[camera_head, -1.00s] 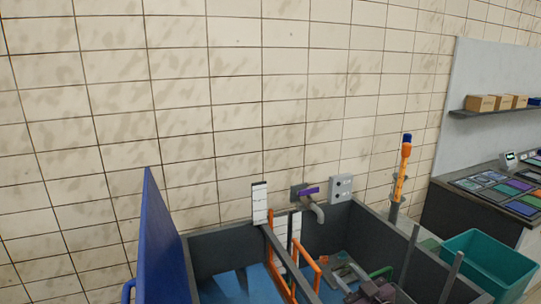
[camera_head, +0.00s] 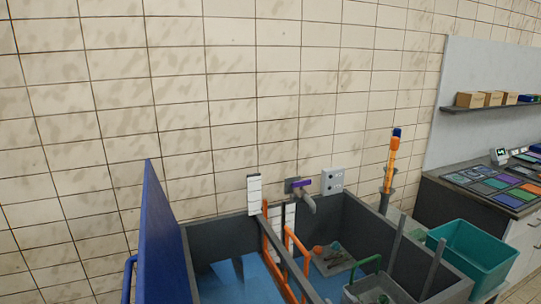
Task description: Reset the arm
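Only a small dark grey piece, which seems to be the tip of my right gripper (camera_head: 383,298), shows at the bottom edge, over a grey basket with a green handle (camera_head: 366,268). Its fingers cannot be made out, so I cannot tell whether it is open or shut, or whether it holds anything. My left gripper is not in view.
A dark grey sink with a blue floor (camera_head: 240,280) fills the lower middle, with orange rails (camera_head: 290,262) and a purple-handled tap (camera_head: 301,187). A blue panel (camera_head: 163,240) stands at left. A teal bin (camera_head: 475,250) and a counter (camera_head: 470,205) are at right.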

